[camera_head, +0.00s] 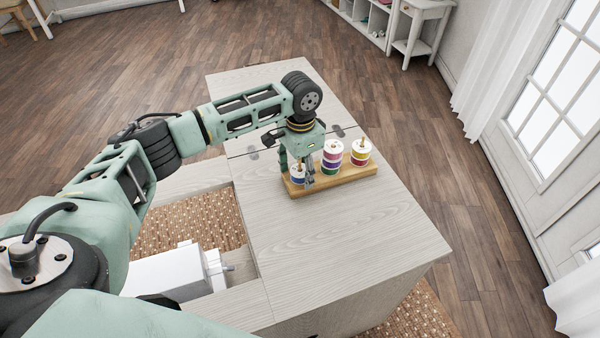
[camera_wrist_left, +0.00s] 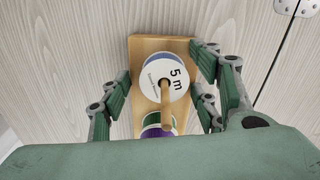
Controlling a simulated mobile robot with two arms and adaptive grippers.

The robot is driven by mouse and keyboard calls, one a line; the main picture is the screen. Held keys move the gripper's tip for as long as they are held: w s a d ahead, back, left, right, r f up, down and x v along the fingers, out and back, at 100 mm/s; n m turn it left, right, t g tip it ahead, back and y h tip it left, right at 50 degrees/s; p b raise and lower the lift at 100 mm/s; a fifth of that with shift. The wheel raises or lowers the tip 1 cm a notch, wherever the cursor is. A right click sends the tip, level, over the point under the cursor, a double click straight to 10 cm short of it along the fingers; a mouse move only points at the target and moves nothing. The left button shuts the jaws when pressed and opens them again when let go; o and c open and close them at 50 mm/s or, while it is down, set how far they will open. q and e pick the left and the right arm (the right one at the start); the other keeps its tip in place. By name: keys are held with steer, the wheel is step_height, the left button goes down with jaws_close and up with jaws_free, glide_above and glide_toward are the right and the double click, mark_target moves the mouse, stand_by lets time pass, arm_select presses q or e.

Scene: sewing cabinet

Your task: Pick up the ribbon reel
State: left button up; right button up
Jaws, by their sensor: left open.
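A wooden stand (camera_head: 345,178) on the cabinet top holds three pegs with white-topped ribbon reels. At its left end is a ribbon reel (camera_head: 297,173) with a blue edge. In the left wrist view, a reel (camera_wrist_left: 155,72) marked "5 m" shows its white face with a peg through it. My left gripper (camera_head: 297,170) is pointing down at the left end of the stand, and its fingers partly hide the reel. In the left wrist view its open fingers (camera_wrist_left: 163,98) are on either side of the reel, with gaps between. My right gripper is not in view.
A middle stack of reels (camera_head: 333,153) and a right one (camera_head: 361,152) stand close beside the left reel. A white machine (camera_head: 175,272) sits in the cabinet's opening at the left. The cabinet top (camera_head: 330,235) in front of the stand is clear.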

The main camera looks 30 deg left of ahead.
arm_select(q)
steer(key=c, duration=1)
step_height(320, 180, up, 18)
steer(key=shift+r+b, duration=0.1)
steer(key=shift+b, duration=0.2)
steer(key=shift+c, duration=0.2)
